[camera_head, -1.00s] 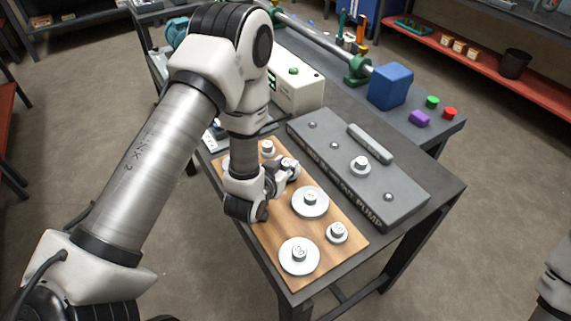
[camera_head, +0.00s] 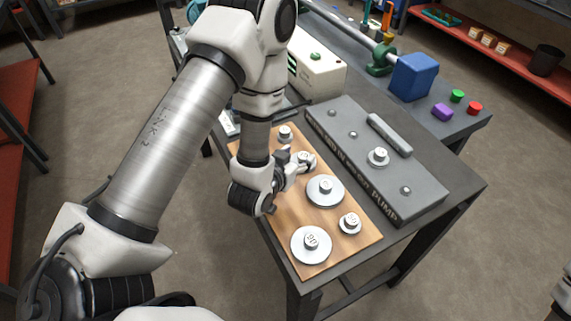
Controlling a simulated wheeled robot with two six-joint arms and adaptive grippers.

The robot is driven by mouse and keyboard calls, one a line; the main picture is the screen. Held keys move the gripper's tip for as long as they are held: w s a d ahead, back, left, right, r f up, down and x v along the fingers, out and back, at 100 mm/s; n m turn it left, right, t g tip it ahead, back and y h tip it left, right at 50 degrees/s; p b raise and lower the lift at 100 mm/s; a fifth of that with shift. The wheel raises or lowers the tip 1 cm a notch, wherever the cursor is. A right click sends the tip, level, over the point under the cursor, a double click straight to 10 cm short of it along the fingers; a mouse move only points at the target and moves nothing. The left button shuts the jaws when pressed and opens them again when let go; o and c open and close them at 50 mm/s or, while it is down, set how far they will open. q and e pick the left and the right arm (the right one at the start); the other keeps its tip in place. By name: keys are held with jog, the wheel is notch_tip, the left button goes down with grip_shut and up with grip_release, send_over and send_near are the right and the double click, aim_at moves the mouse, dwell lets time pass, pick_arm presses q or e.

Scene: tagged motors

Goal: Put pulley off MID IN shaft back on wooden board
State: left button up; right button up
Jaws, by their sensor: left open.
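The wooden board (camera_head: 339,262) lies on the table's near side with several pale, numbered pulleys on it. A large pulley (camera_head: 311,244) is at its front end, a small one (camera_head: 350,222) beside it, and another large one (camera_head: 325,190) in the middle. A small pulley (camera_head: 286,132) is near the far end. The grey motor plate (camera_head: 432,196) has a row of shafts; one pulley (camera_head: 378,157) sits on a shaft there. Its edge lettering is only partly readable. My left gripper (camera_head: 296,166) is open, low over the board by a partly hidden pulley (camera_head: 307,158).
A grey bar (camera_head: 389,135) lies on the plate. A cream box (camera_head: 318,74), a blue block (camera_head: 413,77) and small purple, green and red pieces stand on the bench behind. Open floor lies to the right.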

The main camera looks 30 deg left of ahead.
pick_arm(q)
jog(key=v, duration=0.3)
jog(key=shift+s+r+p, duration=0.15)
jog(key=shift+r+p, duration=0.05)
jog(key=shift+p, duration=0.2)
jog(key=p+v, duration=0.5)
jog(key=p, duration=0.2)
jog(key=shift+s+r+p, duration=0.15)
jog(key=shift+s+p, duration=0.05)
jog(key=shift+p, duration=0.1)
